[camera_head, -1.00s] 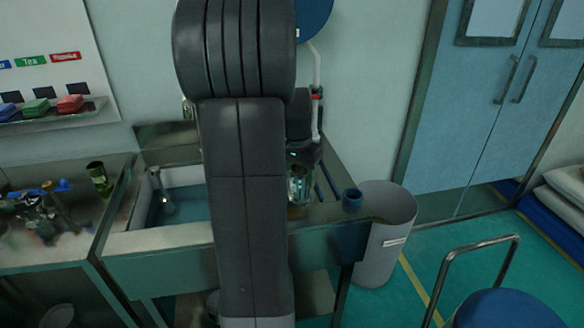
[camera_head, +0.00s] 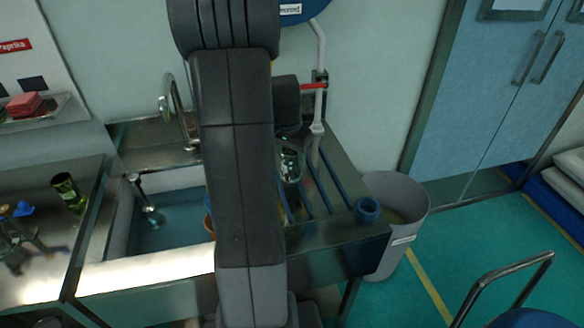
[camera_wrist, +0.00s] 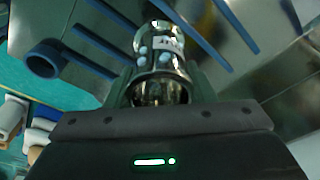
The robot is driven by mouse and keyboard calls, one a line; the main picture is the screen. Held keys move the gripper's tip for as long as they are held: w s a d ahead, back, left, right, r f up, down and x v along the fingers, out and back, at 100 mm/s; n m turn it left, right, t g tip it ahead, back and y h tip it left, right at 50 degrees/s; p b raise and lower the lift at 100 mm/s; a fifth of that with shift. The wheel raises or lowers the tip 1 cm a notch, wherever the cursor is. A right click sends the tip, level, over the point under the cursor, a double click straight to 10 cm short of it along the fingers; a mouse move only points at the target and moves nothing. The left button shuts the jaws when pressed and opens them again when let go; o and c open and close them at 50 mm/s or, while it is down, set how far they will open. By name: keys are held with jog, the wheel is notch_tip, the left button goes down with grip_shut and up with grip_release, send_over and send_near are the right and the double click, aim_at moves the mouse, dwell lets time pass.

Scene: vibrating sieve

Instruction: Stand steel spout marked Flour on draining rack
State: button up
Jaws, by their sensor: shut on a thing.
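My gripper (camera_wrist: 158,88) is shut on a shiny steel spout (camera_wrist: 160,52), a round metal piece with pale blue spots and a small white marking too blurred to read. In the head view the gripper (camera_head: 290,163) and the spout are partly hidden by my own arm. The draining rack, with dark blue bars (camera_head: 318,182), lies on the steel top right of the sink. Its bars (camera_wrist: 232,28) also show around the spout in the wrist view. The spout is over or beside the bars; I cannot tell whether it touches them.
A blue cup-like ring (camera_head: 367,209) sits at the rack's front right corner. A grey bin (camera_head: 396,235) stands to the right. The sink basin (camera_head: 172,225) and a tall tap (camera_head: 172,105) are to the left. A white upright pipe (camera_head: 319,85) rises behind the rack.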

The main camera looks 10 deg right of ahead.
aim_at(291, 165)
jog(key=shift+f+p, duration=0.3)
jog(key=shift+f, duration=2.1)
jog(key=shift+f, duration=0.15)
jog(key=o, duration=1.2)
jog(key=shift+c, duration=0.2)
jog(key=r, duration=0.4)
jog(key=s+r, duration=0.1)
jog(key=r, duration=0.3)
jog(key=a+r+b, duration=0.1)
jog(key=r, duration=0.3)
jog(key=shift+s+a+r, duration=0.1)
jog(key=shift+s, duration=0.05)
jog(key=f, duration=0.4)
jog(key=w+f, duration=0.1)
jog(key=f, duration=0.3)
jog(key=d+f+p, duration=0.1)
jog(key=f, duration=0.3)
jog(key=shift+w+d, duration=0.1)
jog(key=shift+w, duration=0.15)
jog(key=shift+r, duration=0.75)
